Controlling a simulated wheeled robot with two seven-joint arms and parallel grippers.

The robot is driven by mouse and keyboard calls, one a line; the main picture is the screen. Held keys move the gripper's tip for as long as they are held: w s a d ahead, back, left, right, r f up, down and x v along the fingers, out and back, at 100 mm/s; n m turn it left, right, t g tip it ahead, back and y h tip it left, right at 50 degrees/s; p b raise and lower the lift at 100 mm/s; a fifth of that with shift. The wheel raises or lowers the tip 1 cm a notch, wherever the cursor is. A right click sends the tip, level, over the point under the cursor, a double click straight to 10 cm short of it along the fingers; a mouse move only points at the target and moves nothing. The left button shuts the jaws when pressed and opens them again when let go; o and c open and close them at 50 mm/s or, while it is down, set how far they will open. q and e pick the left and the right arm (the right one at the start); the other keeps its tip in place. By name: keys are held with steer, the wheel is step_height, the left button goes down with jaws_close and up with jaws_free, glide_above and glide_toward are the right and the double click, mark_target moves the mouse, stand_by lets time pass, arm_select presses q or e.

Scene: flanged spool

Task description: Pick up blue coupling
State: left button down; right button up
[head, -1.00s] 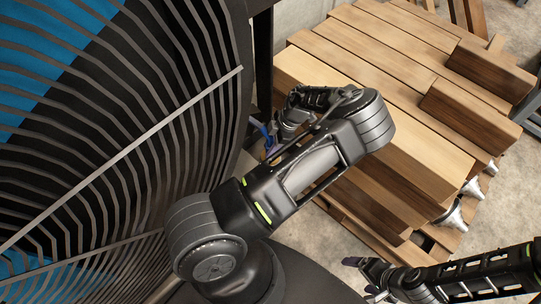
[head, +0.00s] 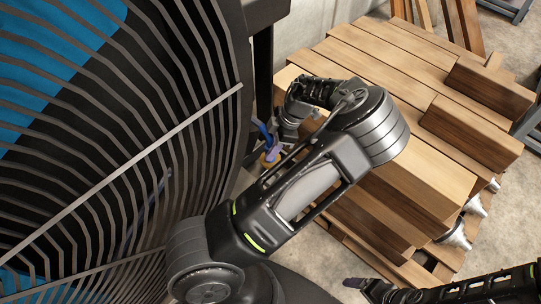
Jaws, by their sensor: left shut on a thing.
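My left gripper (head: 268,143) is shut, beside the dark edge of the large grille. A bright blue piece (head: 262,131), which looks like the blue coupling, shows at its fingers. It is small and partly hidden, so its full shape cannot be told. A small tan-yellow piece (head: 268,161) shows just below the fingers; whether it belongs to the coupling is unclear. My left forearm covers the area to the right of the fingers. My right gripper (head: 356,284) is low in the view, apart from these things, with a purple-blue fingertip; its opening cannot be told.
A large round black grille (head: 150,140) with blue behind it fills the left side. A stack of wooden planks (head: 400,60) with loose dark beams (head: 470,130) stands at the right. Silvery metal fittings (head: 458,236) sit at its near edge. Bare concrete floor (head: 500,215) lies beyond.

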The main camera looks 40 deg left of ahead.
arm_select(q)
steer(key=shift+r, duration=0.15)
stand_by(0.5)
steer(key=shift+w+d+r+m, duration=0.2)
steer(key=shift+w+r+m, duration=0.15)
steer(key=shift+r+m, duration=0.05)
steer(key=w+d+r+m+t+h, duration=0.1)
steer(key=w+d+r+m+t, duration=0.3)
steer(key=d+r+m, duration=0.4)
steer(key=w+d+r+m+t+h, duration=0.2)
steer(key=d+r+m, duration=0.7)
steer(key=m, duration=0.9)
steer(key=shift+w+r+t, duration=0.9)
steer(key=shift+w+r, duration=0.1)
steer(key=shift+r, duration=0.2)
